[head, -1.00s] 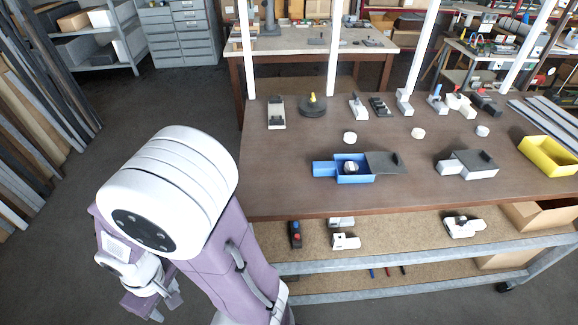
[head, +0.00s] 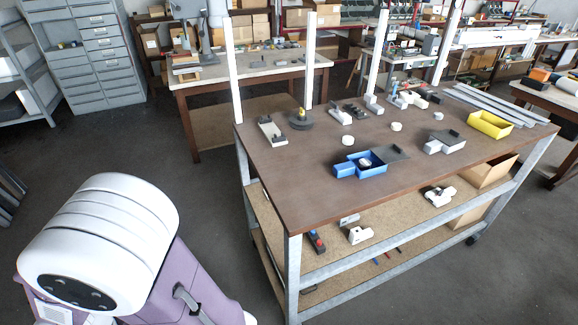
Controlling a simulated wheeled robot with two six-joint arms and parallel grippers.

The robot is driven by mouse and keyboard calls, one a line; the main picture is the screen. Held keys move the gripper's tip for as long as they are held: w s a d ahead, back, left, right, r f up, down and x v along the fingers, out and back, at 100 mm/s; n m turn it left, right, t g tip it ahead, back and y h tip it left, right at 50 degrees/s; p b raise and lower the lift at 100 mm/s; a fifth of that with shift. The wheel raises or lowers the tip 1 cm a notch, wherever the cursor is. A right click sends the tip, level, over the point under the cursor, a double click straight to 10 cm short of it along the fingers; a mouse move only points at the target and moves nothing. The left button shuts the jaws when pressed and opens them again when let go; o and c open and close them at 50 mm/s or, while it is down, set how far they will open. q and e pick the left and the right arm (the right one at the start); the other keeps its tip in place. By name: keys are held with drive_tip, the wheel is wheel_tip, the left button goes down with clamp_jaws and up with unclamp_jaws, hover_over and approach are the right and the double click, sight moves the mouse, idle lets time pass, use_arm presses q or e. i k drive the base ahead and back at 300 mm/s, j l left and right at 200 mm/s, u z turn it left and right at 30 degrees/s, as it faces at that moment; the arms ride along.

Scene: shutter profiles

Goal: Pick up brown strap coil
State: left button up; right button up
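I cannot make out a brown strap coil in the head view. Small pale round pieces lie on the brown tabletop: one near the middle (head: 347,140), one to its right (head: 396,127) and one farther right (head: 438,116). Another pale round piece (head: 365,163) sits in the open blue box (head: 345,170). A dark round piece (head: 301,122) with a yellow part on it stands at the back left of the table. My purple and white arm fills the lower left, away from the table. Neither gripper shows.
The table (head: 310,190) has white uprights and a lower shelf (head: 365,235). It also holds a grey box (head: 445,142), a yellow bin (head: 490,124) and long grey profiles (head: 480,102). A cardboard box (head: 490,172) is below. Floor left of the table is clear.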

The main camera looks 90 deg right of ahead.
sight(364, 164)
drive_tip(key=i+l+z, duration=0.2)
drive_tip(key=z, duration=0.25)
drive_tip(key=i+l+z, duration=0.1)
drive_tip(key=i+z, duration=0.2)
drive_tip(key=z, duration=0.15)
drive_tip(key=i+z, duration=0.25)
drive_tip(key=z, duration=0.2)
drive_tip(key=i+z, duration=0.3)
drive_tip(key=z, duration=0.15)
drive_tip(key=i+j+z, duration=0.15)
drive_tip(key=z, duration=0.3)
drive_tip(key=i+j+z, duration=0.3)
drive_tip(key=z, duration=0.15)
